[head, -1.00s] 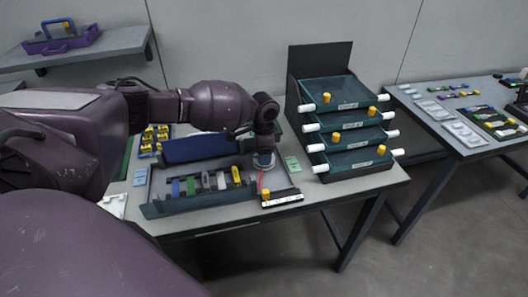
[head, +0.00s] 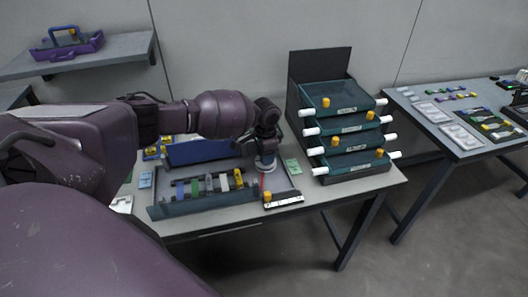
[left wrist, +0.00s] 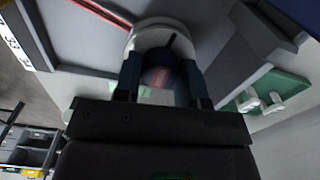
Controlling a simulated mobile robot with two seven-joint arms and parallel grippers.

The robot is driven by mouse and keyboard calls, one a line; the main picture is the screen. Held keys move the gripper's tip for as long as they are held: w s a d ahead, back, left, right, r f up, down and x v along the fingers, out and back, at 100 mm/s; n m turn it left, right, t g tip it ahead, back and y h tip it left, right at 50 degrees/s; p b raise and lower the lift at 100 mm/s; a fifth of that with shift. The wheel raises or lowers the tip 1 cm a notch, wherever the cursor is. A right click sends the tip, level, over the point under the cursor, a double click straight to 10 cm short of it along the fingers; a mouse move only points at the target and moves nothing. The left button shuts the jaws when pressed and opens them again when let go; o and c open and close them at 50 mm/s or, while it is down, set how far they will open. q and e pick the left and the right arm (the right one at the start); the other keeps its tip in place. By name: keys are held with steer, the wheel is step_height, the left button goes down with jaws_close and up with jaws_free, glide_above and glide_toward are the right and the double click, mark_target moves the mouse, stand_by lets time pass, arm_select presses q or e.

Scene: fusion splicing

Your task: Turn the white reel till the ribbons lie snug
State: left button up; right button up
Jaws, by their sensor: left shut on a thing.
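The white reel (head: 265,167) sits in a grey tray on the near table, right of a teal bin. A thin red ribbon (head: 262,182) runs from it towards the front edge. My left gripper (head: 267,155) points down onto the reel from above. In the left wrist view the reel (left wrist: 160,32) shows as a white rim around a dark hub, and the gripper's two fingers (left wrist: 160,80) close on either side of the hub. The fingers hide much of the reel, so I cannot tell how snug the ribbons lie. My right gripper is not in view.
The teal bin (head: 165,208) holds several coloured pieces, with a blue box (head: 195,152) behind it. A rack of teal drawers (head: 345,140) with white handles and yellow knobs stands to the right. A strip with a yellow knob (head: 284,201) lies at the front edge.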

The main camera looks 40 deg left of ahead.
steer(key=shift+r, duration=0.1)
arm_select(q)
steer(key=o, duration=0.9)
steer(key=shift+c, duration=0.2)
steer(key=shift+o, duration=0.3)
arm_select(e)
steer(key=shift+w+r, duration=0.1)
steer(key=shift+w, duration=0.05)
arm_select(q)
steer(key=shift+r, duration=0.1)
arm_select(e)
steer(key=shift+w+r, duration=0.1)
arm_select(q)
steer(key=shift+r, duration=0.25)
step_height(320, 180, up, 10)
steer(key=p, duration=0.1)
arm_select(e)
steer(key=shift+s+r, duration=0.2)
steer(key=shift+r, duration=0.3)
